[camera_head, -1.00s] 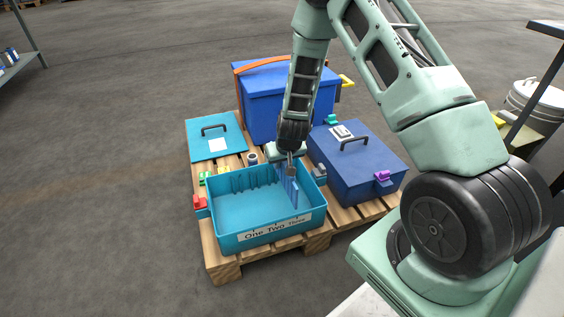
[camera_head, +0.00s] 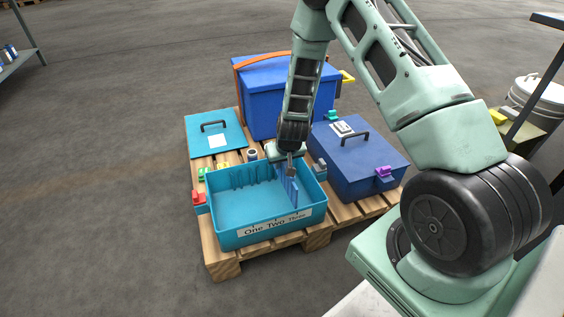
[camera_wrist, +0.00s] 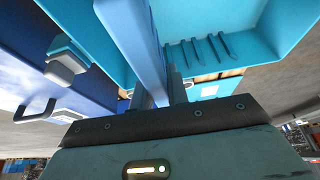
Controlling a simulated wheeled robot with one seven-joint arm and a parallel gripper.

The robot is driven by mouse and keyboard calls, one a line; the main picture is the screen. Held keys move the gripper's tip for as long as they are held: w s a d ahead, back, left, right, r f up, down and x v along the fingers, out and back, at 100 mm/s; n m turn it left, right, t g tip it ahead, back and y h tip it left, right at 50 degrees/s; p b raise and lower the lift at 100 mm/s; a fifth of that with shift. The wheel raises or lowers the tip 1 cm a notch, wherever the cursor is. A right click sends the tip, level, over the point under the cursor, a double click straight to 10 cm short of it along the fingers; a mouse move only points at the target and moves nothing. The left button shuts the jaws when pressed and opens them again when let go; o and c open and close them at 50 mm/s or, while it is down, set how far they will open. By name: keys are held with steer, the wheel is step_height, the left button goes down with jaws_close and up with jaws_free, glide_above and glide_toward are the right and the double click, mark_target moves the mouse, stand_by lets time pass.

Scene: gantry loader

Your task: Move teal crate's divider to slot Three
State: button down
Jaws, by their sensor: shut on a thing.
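The open teal crate (camera_head: 228,207) stands on the pallet, with a white label reading One, Two, Three on its front wall. Its inner back wall carries several slot ribs. The blue divider (camera_head: 290,188) stands upright inside the crate near its right end, by the Three end of the label. My gripper (camera_head: 290,172) is above the crate's back right part, shut on the divider's top edge. In the wrist view the divider (camera_wrist: 134,40) runs up from between the fingers, and the ribbed teal wall (camera_wrist: 245,35) is beside it. Whether the divider sits fully in a slot cannot be told.
A blue lidded box (camera_head: 355,165) with a purple latch stands close right of the crate. A taller blue box (camera_head: 275,105) with an orange strap is behind. A teal lid (camera_head: 205,141) lies at back left. Floor in front and left is clear.

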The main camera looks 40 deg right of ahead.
steer(key=shift+f+b, duration=2.95)
steer(key=shift+f, duration=2.2)
jaws_free()
steer(key=shift+r, duration=0.15)
steer(key=shift+r+p, duration=3.2)
steer(key=shift+r, duration=0.2)
